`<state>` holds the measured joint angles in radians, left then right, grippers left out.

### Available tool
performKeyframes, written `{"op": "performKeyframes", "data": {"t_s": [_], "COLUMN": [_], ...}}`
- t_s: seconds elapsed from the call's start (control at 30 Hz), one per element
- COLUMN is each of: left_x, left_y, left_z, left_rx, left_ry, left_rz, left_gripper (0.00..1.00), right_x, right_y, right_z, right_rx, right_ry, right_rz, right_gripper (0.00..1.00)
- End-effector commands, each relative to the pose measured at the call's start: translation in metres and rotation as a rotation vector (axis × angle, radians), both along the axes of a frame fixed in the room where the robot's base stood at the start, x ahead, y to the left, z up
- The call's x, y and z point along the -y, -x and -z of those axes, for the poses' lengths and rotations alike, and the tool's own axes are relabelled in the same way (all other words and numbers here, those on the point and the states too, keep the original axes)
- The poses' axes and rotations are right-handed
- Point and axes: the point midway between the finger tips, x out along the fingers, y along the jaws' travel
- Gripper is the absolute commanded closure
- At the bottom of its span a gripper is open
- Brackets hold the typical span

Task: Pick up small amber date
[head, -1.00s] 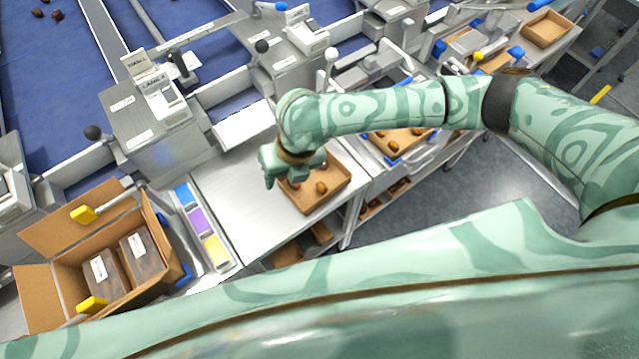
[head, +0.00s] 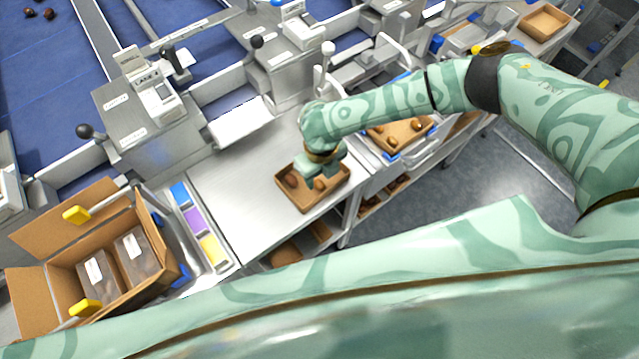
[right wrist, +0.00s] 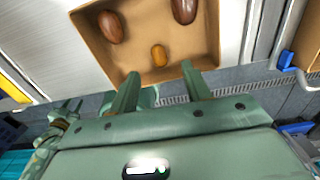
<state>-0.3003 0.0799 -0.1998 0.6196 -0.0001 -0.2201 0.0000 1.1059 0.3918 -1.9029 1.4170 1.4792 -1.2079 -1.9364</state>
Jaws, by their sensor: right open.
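The small amber date (right wrist: 158,55) lies in a shallow brown tray (right wrist: 200,52), near the tray wall closest to my gripper in the right wrist view. It is smaller and more orange than the two dark brown dates, one at left (right wrist: 110,27) and one at right (right wrist: 184,11). My right gripper (right wrist: 160,72) is open and empty, its two fingers on either side of the amber date's line, with the date just beyond the tips. In the head view my right gripper (head: 321,168) is over the tray (head: 308,206) and hides part of it. My left gripper is out of view.
The tray rests on a metal table (head: 237,190). A cardboard box (head: 50,245) with dark packs stands at left, beside blue, purple and yellow labels. Another tray (head: 400,147) with dates stands at right. Lane machines and a blue belt lie behind.

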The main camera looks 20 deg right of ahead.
Motion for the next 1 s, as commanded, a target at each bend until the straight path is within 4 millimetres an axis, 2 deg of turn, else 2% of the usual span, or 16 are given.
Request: {"op": "performKeyframes", "data": {"t_s": [0.1,0.23,0.5,0.53,0.63,0.67,1.0], "left_x": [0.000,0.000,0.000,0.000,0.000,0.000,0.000], "left_y": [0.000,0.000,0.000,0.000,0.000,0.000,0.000], "left_z": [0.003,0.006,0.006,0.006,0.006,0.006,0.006], "left_rx": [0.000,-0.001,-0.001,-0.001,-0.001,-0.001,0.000], "left_ry": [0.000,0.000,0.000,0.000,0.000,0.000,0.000], "left_rz": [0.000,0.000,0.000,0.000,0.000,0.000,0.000], "left_gripper": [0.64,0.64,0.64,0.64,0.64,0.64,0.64], "right_x": [0.000,0.000,0.000,0.000,0.000,0.000,0.000], "right_y": [0.001,0.000,0.000,0.000,0.000,0.000,0.000], "right_z": [0.022,0.040,0.045,0.045,0.044,0.044,0.043], "right_rx": [-0.002,-0.002,-0.001,-0.001,-0.001,-0.001,-0.001], "right_ry": [0.003,0.002,0.000,0.000,0.000,0.000,0.000], "right_rz": [0.001,0.002,0.001,0.001,0.001,0.001,0.001], "right_gripper": [0.52,0.52,0.52,0.55,0.82,0.86,0.86]}}
